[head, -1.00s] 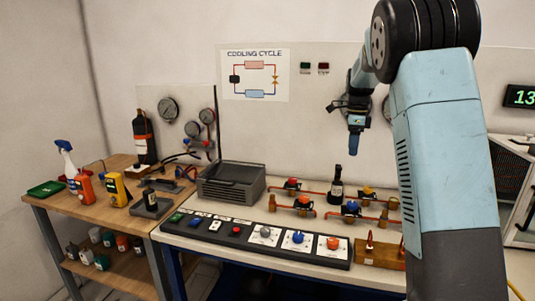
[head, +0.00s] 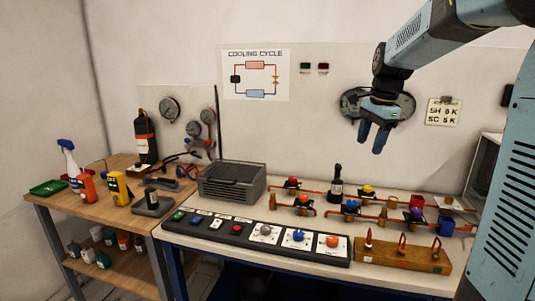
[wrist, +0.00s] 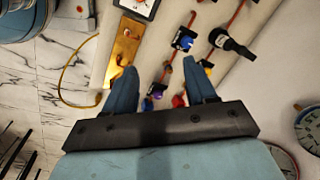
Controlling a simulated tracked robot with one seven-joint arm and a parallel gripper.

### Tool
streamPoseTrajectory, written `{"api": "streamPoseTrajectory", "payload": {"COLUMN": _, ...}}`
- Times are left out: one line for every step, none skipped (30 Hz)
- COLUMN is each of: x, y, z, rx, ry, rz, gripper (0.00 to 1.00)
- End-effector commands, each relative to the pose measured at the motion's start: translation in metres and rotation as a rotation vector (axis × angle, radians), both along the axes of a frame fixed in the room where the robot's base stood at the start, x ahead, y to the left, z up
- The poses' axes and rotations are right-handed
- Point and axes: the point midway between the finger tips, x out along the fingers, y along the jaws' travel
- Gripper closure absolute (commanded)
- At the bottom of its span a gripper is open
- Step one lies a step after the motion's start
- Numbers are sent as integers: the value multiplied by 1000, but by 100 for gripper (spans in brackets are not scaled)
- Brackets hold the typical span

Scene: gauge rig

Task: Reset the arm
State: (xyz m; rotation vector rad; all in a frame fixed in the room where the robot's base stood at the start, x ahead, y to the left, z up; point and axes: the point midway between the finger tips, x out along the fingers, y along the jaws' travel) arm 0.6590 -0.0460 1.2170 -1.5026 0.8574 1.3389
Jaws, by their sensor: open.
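My gripper (head: 375,137) is in the upper right of the head view, in front of the back panel and above the bench. Its two blue fingers point down and are apart, with nothing between them. In the wrist view my gripper (wrist: 162,84) shows both fingers spread, with bench parts visible beyond them. My arm reaches in from the upper right of the head view.
A control panel (head: 255,236) lies along the bench front. A grey crate (head: 232,184) stands left. A cluttered wooden table (head: 110,205) is further left.

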Motion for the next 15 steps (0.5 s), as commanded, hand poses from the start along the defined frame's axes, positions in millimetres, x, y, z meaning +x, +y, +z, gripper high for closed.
{"api": "streamPoseTrajectory", "payload": {"x": -17, "y": 2, "z": 5, "rx": -6, "ry": -23, "rz": 54, "gripper": 44}}
{"api": "streamPoseTrajectory", "payload": {"x": -25, "y": 3, "z": 6, "rx": -11, "ry": -35, "rz": 88, "gripper": 44}}
{"api": "streamPoseTrajectory", "payload": {"x": -36, "y": 5, "z": 8, "rx": -19, "ry": -50, "rz": 134, "gripper": 44}}
{"api": "streamPoseTrajectory", "payload": {"x": -45, "y": 6, "z": 9, "rx": -26, "ry": -63, "rz": 170, "gripper": 44}}
{"api": "streamPoseTrajectory", "payload": {"x": -53, "y": 8, "z": 10, "rx": -33, "ry": -76, "rz": 204, "gripper": 44}}
{"api": "streamPoseTrajectory", "payload": {"x": -65, "y": 10, "z": 11, "rx": -44, "ry": -92, "rz": 251, "gripper": 44}}
{"api": "streamPoseTrajectory", "payload": {"x": -73, "y": 11, "z": 11, "rx": -52, "ry": -103, "rz": 286, "gripper": 44}}
{"api": "streamPoseTrajectory", "payload": {"x": -82, "y": 13, "z": 11, "rx": -62, "ry": -114, "rz": 321, "gripper": 44}}
{"api": "streamPoseTrajectory", "payload": {"x": -93, "y": 14, "z": 12, "rx": -76, "ry": -131, "rz": 367, "gripper": 44}}
{"api": "streamPoseTrajectory", "payload": {"x": -101, "y": 16, "z": 11, "rx": -87, "ry": -144, "rz": 402, "gripper": 44}}
{"api": "streamPoseTrajectory", "payload": {"x": -110, "y": 17, "z": 11, "rx": -98, "ry": -154, "rz": 438, "gripper": 44}}
{"api": "streamPoseTrajectory", "payload": {"x": -121, "y": 20, "z": 10, "rx": -114, "ry": -169, "rz": 483, "gripper": 44}}
{"api": "streamPoseTrajectory", "payload": {"x": -129, "y": 21, "z": 9, "rx": -127, "ry": -181, "rz": 517, "gripper": 44}}
{"api": "streamPoseTrajectory", "payload": {"x": -137, "y": 23, "z": 8, "rx": -139, "ry": -192, "rz": 552, "gripper": 44}}
{"api": "streamPoseTrajectory", "payload": {"x": -148, "y": 25, "z": 6, "rx": -158, "ry": -205, "rz": 598, "gripper": 44}}
